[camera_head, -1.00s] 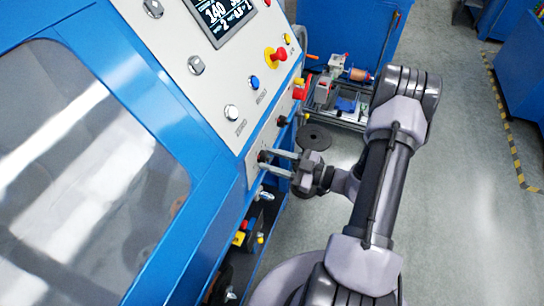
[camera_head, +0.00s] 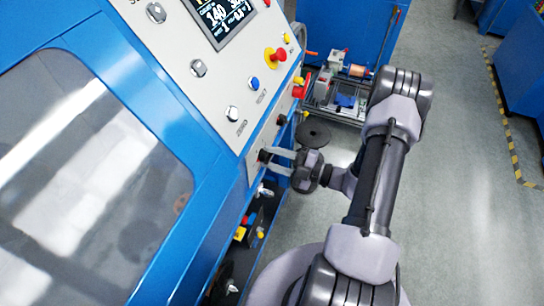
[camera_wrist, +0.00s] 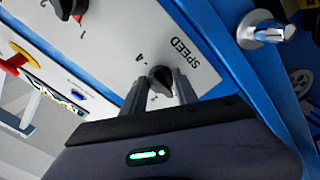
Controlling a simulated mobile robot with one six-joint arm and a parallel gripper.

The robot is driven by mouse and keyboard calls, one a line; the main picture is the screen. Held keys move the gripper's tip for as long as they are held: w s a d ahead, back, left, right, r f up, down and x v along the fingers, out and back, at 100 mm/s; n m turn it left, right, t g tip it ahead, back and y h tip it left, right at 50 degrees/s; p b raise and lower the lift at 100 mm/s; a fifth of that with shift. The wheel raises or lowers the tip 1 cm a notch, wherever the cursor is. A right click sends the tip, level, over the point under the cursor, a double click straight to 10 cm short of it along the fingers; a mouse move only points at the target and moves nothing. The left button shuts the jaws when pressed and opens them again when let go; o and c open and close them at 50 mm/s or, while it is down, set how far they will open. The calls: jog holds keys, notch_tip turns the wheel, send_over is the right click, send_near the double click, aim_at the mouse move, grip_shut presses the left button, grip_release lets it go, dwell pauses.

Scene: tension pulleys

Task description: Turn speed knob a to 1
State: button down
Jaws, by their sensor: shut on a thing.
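Another black knob (camera_wrist: 70,8) shows at the wrist view's upper left. A metal latch (camera_wrist: 265,32) is on the blue frame at right. In the head view, a red emergency button (camera_head: 277,54) sits on the sloped panel above. Open floor (camera_head: 460,200) lies right of my arm.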

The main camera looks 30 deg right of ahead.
jog(key=shift+n, duration=0.3)
dwell(0.4)
jog(key=c, duration=0.9)
grip_release()
jog(key=shift+c, duration=0.2)
jog(key=shift+s, duration=0.1)
jog(key=p+v, duration=0.2)
jog(key=v, duration=1.5)
jog(key=shift+s+d+f, duration=0.1)
jog(key=shift+d, duration=0.05)
